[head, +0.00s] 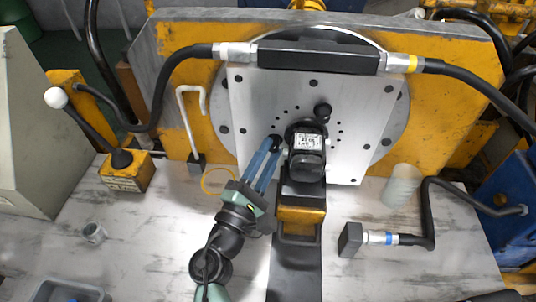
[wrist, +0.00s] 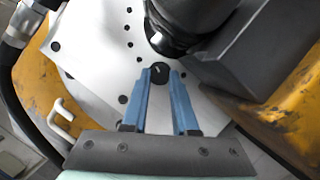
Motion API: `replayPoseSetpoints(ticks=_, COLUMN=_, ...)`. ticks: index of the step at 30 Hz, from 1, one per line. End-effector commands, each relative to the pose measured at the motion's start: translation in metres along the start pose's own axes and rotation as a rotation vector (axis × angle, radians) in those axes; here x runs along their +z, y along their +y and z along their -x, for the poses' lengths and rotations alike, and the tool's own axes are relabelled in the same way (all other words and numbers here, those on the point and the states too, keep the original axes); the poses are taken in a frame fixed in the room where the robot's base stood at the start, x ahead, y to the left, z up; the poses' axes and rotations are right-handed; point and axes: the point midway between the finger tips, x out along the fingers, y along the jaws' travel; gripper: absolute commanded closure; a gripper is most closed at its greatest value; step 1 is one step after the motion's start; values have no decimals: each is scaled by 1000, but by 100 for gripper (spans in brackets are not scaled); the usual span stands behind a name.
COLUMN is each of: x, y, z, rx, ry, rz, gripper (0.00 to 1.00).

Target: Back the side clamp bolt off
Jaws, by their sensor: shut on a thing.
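The side clamp bolt has a round black head (wrist: 160,70) with a small light mark, set in the white square plate (head: 250,95). My gripper (wrist: 160,80) has its two blue fingers closed on this head, one on each side. In the head view my gripper (head: 274,146) reaches up from below to the bolt head (head: 276,140), just left of the black motor (head: 306,150) with its white label. The bolt's shank is hidden behind its head.
A black hose block (head: 318,57) spans the plate's top. A translucent cup (head: 401,185) stands at right.

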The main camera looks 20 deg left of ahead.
Motion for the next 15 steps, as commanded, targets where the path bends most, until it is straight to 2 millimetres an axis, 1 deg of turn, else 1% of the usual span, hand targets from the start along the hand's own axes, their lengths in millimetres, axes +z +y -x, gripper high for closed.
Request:
replayPoseSetpoints(ticks=5, x=-1, y=0, z=1, rx=-1, ry=3, rz=-1, gripper=100)
replayPoseSetpoints(ticks=6, x=-1, y=0, z=1, rx=-1, ry=3, rz=-1, gripper=68)
replayPoseSetpoints(ticks=8, x=-1, y=0, z=1, rx=-1, ry=3, rz=-1, gripper=57)
replayPoseSetpoints(ticks=9, x=-1, y=0, z=1, rx=-1, ry=3, rz=-1, gripper=50)
replayPoseSetpoints(ticks=10, x=-1, y=0, z=0, rx=-1, ry=3, rz=-1, gripper=44)
replayPoseSetpoints(ticks=11, x=-1, y=0, z=0, rx=-1, ry=2, rz=-1, gripper=43)
replayPoseSetpoints(ticks=15, x=0, y=0, z=0, rx=-1, ry=1, rz=-2, gripper=43)
